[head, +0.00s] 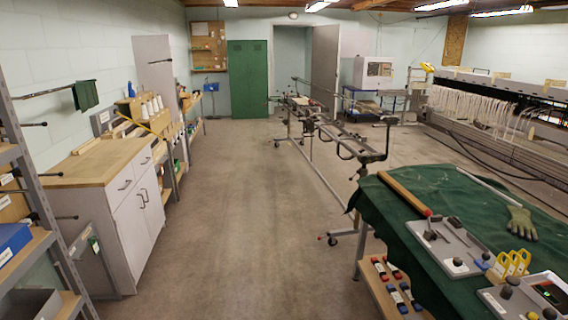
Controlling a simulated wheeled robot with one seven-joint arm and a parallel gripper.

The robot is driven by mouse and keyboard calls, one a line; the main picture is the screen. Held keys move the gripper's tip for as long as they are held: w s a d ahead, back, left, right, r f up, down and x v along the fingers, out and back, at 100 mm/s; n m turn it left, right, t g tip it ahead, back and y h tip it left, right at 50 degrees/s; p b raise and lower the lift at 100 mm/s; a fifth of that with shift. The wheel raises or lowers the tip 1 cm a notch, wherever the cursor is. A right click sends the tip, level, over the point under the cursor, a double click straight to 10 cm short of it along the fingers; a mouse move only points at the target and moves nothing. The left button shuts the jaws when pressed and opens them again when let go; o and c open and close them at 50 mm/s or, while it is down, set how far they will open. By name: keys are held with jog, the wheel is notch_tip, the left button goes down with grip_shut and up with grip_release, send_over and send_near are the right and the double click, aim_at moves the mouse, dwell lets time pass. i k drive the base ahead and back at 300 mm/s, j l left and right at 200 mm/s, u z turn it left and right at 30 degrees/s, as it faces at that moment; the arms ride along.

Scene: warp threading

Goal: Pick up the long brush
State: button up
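I cannot make out for certain which thing is the long brush. A long brown wooden bar with a red end (404,191) lies along the left edge of the green-covered table (385,216) at the right. A thin pale rod (488,186) lies farther right on the same table. On the wooden-topped cabinet (80,170) at the left, a small pale wooden piece (86,146) lies near the wall, and a long yellow stick (133,122) slants behind it. Bristles cannot be made out on any of these. My gripper is not in view.
The green table also bears a glove (522,223), a grey tray with dark knobs (440,240) and yellow-handled tools (505,264). A metal frame on wheels (335,140) stands mid-room. The floor (230,210) between cabinet and table is clear. Shelving (30,180) stands near left.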

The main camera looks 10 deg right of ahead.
aim_at(417, 206)
jog(key=i+j, duration=0.15)
jog(key=i, duration=2.5)
jog(key=i+l+z, duration=0.25)
jog(key=i, duration=0.15)
jog(key=i+l+z, duration=0.15)
jog(key=i+z, duration=0.4)
jog(key=i, duration=0.3)
jog(key=i+l+z, duration=0.1)
jog(key=i+l, duration=0.2)
